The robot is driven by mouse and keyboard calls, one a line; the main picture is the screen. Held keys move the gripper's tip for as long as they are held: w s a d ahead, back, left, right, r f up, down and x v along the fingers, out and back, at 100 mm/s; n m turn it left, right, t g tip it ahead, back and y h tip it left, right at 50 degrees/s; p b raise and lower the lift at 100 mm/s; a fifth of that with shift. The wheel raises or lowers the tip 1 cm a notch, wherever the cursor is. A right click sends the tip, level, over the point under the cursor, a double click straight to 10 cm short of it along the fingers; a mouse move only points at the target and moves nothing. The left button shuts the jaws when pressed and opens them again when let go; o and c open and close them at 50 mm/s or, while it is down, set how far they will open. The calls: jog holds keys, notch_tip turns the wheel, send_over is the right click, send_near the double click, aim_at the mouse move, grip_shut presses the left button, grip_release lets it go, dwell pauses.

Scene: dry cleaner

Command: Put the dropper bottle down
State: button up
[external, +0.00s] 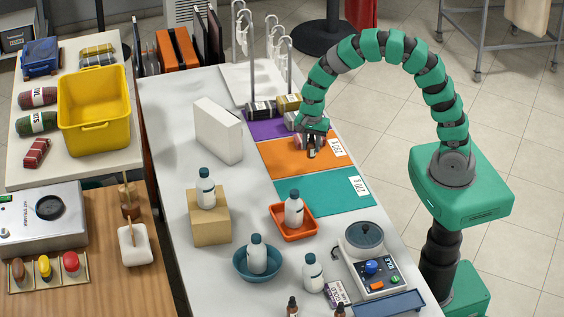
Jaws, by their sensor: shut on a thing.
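My gripper (312,150) is low over the orange mat (283,158), near its back edge, pointing down. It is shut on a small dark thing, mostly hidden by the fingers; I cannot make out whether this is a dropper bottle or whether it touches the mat. Two brown dropper bottles with dark tops are cut off by the bottom edge of the view: one on the left (292,306) and one on the right (340,311). Both stand at the front of the white table (200,270).
The teal mat (318,192) in front is bare. White bottles stand on a cardboard box (209,226), in an orange tray (293,229), in a blue bowl (257,270) and on the table. A scale-like device (372,262) is front right.

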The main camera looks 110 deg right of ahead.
jog(key=w+d, duration=0.1)
jog(key=w, duration=0.1)
jog(key=w+d, duration=0.1)
jog(key=w, duration=0.1)
jog(key=w+d, duration=0.1)
jog(key=w, duration=0.1)
jog(key=shift+w+d+f, duration=0.25)
jog(key=shift+d+f, duration=0.15)
jog(key=shift+f, duration=1.75)
jog(key=o, duration=1)
notch_tip(320, 180, up, 12)
jog(key=shift+r, duration=0.1)
